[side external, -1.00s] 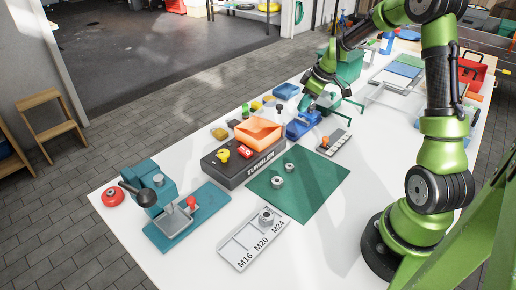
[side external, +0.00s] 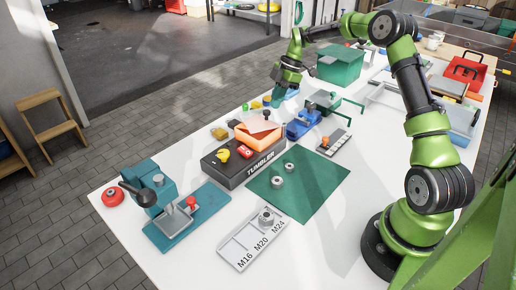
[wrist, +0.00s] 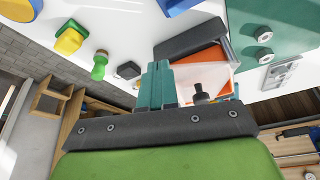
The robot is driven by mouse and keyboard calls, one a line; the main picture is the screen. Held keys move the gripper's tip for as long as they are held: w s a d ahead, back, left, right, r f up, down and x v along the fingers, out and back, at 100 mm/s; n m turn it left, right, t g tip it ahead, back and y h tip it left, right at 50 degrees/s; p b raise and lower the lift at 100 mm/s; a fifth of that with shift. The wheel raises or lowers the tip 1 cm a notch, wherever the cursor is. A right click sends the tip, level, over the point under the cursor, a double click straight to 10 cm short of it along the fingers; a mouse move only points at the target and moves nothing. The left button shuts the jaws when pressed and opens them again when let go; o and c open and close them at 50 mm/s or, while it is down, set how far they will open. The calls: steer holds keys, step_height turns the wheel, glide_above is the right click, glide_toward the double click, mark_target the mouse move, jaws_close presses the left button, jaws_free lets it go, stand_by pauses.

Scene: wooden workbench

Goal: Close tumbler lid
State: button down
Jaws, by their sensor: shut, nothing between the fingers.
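The tumbler is a black base (side external: 238,172) marked TUMBLER with an orange tub (side external: 257,142) on top. The knob (side external: 266,114) also shows at the tub's back edge in the side view. The lid appears raised there, though its clear panel is hard to make out. My gripper (side external: 279,101) is above and behind the tub, apart from the knob. Its teal fingers (wrist: 157,86) are shut and empty, beside the lid in the wrist view.
A yellow knob (side external: 222,155) and a red switch (side external: 245,151) sit on the tumbler base. A blue device (side external: 298,129) stands to its right. Small coloured items (side external: 255,105) lie behind. A green mat (side external: 312,190) in front holds two metal nuts.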

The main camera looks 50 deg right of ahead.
mark_target(262, 115)
steer(key=a+n, duration=0.1)
steer(key=w+a+n+g, duration=0.1)
steer(key=shift+w+a+n, duration=0.1)
steer(key=shift+w+n, duration=0.05)
steer(key=shift+n, duration=0.25)
steer(key=shift+w+a, duration=0.15)
steer(key=shift+a, duration=0.35)
